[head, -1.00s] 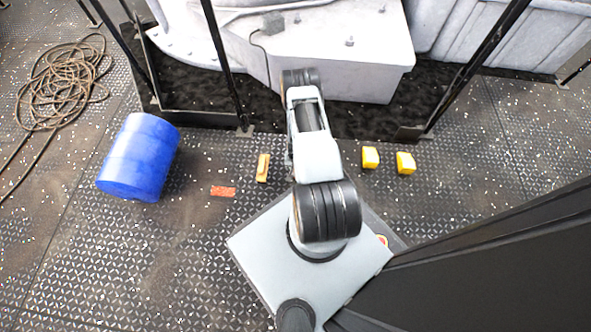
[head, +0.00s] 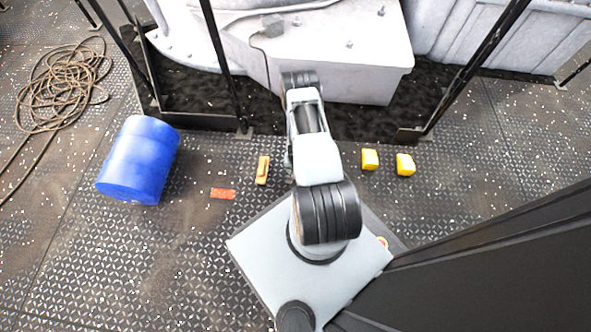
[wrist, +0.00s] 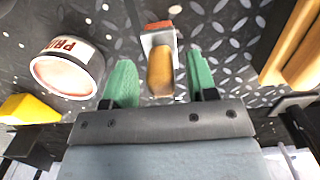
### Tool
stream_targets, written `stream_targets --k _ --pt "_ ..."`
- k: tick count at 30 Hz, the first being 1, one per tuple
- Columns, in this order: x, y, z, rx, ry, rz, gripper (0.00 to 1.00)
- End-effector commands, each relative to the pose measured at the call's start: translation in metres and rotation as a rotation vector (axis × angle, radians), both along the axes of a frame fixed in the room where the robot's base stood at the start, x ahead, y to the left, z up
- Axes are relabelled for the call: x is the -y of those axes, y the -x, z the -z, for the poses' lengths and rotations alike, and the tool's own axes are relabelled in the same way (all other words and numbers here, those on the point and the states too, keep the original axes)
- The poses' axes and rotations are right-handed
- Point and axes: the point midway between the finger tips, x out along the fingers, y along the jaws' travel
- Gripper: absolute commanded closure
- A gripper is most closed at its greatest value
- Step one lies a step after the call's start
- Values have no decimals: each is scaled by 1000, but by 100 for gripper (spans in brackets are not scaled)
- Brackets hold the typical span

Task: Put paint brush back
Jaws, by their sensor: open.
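The paint brush (wrist: 160,70) shows in the wrist view, with a tan wooden handle, a pale metal ferrule and reddish bristles at the top. My gripper (wrist: 159,61) has two green fingers, one on each side of the brush in the picture. It is open, with gaps between the fingers and the handle. I cannot tell how far below the fingertips the brush lies. In the head view my own arm hides the gripper, and I cannot see the brush there.
A paint can (wrist: 66,70) with a PRI label stands left of my gripper, near a yellow block (wrist: 28,108). A wooden piece (wrist: 298,48) is at right. In the head view, a blue drum (head: 140,160), red piece (head: 222,193) and coiled rope (head: 62,85) lie left.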

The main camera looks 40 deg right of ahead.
Motion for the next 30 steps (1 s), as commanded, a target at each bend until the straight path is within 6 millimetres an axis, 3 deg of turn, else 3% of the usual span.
stream_targets --k 12,23,26,29,30 --pt "3 -3 -81 1 1 0 48" --pt "4 -8 -123 4 2 -7 48" --pt "3 -22 -149 19 9 -36 48" --pt "-3 -44 -195 43 17 -93 48" --pt "-8 -53 -219 55 21 -123 48"
